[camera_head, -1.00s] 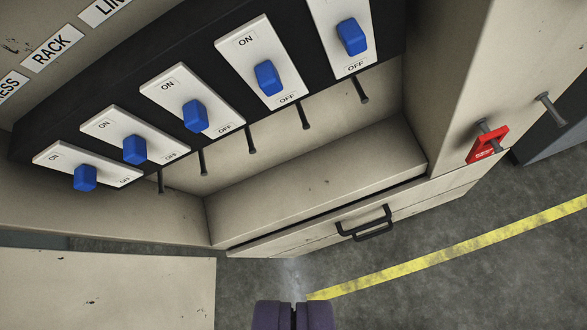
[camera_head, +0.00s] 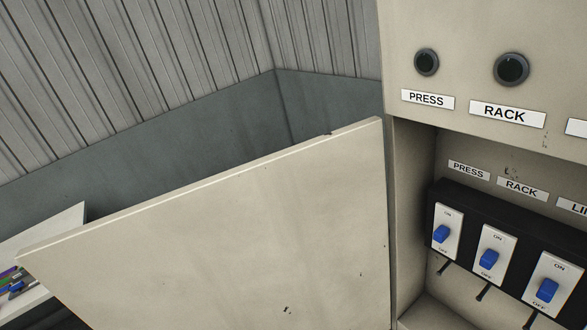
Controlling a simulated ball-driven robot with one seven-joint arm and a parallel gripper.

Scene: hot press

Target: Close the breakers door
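The breakers door (camera_head: 230,230) is a large beige panel standing wide open to the left of the cabinet (camera_head: 406,180). Its right edge is at the cabinet's left side, and its top edge slopes down to the left. Inside the cabinet, several white breaker plates with blue switches (camera_head: 489,259) sit on a black panel, with ON and OFF marks. The lower parts of the door and cabinet are cut off by the frame. My gripper is outside the view.
A white surface (camera_head: 45,240) with several coloured pens or tools (camera_head: 15,283) is at the far left, partly behind the door. A corrugated grey wall (camera_head: 130,80) stands behind. Two dark round fittings (camera_head: 511,69) are on the cabinet front above the opening.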

